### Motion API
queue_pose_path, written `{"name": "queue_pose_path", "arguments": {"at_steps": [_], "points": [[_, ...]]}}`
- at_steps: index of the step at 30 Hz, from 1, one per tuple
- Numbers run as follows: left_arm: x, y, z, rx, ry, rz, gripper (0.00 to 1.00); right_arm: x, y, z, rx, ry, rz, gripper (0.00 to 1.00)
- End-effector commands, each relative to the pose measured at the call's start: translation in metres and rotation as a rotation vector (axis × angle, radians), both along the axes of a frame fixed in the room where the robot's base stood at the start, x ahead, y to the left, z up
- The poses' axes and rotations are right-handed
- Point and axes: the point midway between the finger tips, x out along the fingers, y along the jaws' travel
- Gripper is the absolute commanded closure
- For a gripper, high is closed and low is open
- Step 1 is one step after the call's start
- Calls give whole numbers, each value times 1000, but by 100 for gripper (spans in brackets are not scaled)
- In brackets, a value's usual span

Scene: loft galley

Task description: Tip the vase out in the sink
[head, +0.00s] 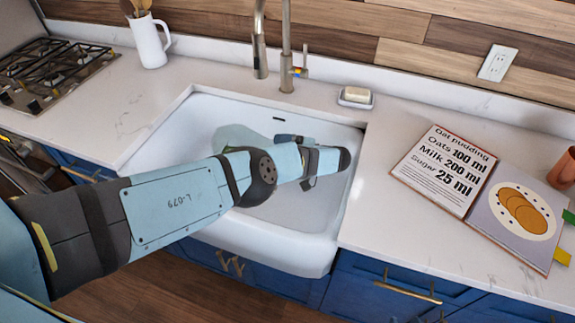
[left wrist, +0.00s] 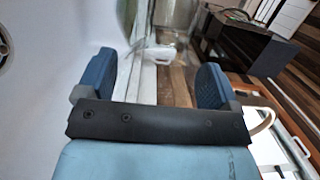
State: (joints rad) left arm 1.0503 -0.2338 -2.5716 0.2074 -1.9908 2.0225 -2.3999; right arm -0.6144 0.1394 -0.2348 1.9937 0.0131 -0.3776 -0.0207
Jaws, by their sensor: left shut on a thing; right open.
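My left arm reaches in from the lower left across the white sink (head: 290,215). My left gripper (head: 292,140) is over the basin, partly hidden behind the wrist. A pale, see-through vase (head: 238,137) lies on its side there, partly hidden by the arm. In the left wrist view, the two blue finger pads stand on either side of clear glass (left wrist: 170,52), so my left gripper is shut on the vase. I cannot tell whether anything is inside it or which way its mouth points. I cannot make out my right gripper.
The faucet (head: 287,50) rises behind the sink. A soap dish (head: 356,98) stands at the back right. An open recipe book (head: 445,170) and a copper cup (head: 563,168) are on the right counter. A white jug (head: 150,42) and the stove (head: 50,75) are left.

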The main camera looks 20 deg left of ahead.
Motion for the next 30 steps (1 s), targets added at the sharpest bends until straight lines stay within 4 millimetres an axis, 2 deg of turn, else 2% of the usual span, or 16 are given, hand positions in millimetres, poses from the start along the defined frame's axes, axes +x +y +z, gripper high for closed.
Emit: {"name": "queue_pose_path", "arguments": {"at_steps": [26, 30], "points": [[0, 0, 1, 3, -2, 0, 88, 0, 0, 0, 0, 0, 0, 57], [6, 3, -4, -28, -8, -7, 88, 1, 0, -14, 1, -4, 0, 57]]}}
